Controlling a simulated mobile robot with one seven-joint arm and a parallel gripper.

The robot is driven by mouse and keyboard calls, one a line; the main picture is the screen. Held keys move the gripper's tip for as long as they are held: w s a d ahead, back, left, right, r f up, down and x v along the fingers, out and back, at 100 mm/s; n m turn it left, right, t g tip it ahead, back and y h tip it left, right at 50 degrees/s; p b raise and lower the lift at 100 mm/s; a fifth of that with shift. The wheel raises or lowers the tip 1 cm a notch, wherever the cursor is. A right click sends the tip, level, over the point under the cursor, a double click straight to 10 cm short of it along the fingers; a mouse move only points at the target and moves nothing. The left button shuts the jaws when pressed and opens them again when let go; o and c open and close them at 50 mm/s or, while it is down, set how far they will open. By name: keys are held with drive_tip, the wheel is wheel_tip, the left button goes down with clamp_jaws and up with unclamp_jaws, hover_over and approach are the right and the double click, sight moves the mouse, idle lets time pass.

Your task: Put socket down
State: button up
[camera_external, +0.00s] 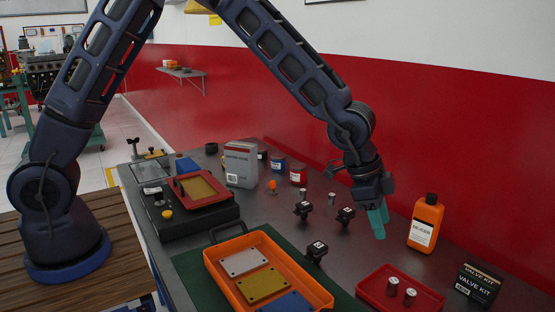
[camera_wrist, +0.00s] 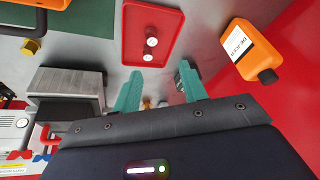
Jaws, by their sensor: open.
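My gripper (camera_external: 378,222) has teal fingers that point down above the dark table, behind the red tray. In the wrist view the two fingers (camera_wrist: 160,78) stand apart with nothing held between their tips. Two small metal cylinders that look like sockets stand in the red tray (camera_external: 424,306), one on the left (camera_external: 392,287) and one on the right (camera_external: 410,296). The red tray (camera_wrist: 130,12) also shows ahead of the fingers in the wrist view.
An orange bottle (camera_external: 426,222) and a black valve kit box (camera_external: 478,284) stand at the right. Black fittings (camera_external: 345,215) stand left of my gripper. An orange tray (camera_external: 213,270) with coloured plates lies on a green mat (camera_external: 188,267). The red wall (camera_external: 460,150) rises behind the table.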

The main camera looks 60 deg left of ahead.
drive_tip(key=s+a+r+n+t+y, duration=0.1)
drive_tip(key=s+a+r+n, duration=0.1)
drive_tip(key=s+a+r, duration=0.5)
drive_tip(key=a+r+n+y, duration=0.2)
drive_tip(key=a+r, duration=0.4)
drive_tip(key=a, duration=0.5)
drive_tip(key=s+a+r+n+t+y, duration=0.15)
drive_tip(key=s+a+r, duration=0.35)
drive_tip(key=a, duration=0.5)
drive_tip(key=s+a+r+n, duration=0.2)
drive_tip(key=s+a, duration=0.5)
drive_tip(key=s, duration=0.4)
drive_tip(key=s+a+r+n+h, duration=0.1)
drive_tip(key=s+a+r+n, duration=0.2)
drive_tip(key=s+a, duration=0.5)
drive_tip(key=s+n, duration=0.1)
drive_tip(key=s, duration=0.3)
drive_tip(key=shift+r+g, duration=0.35)
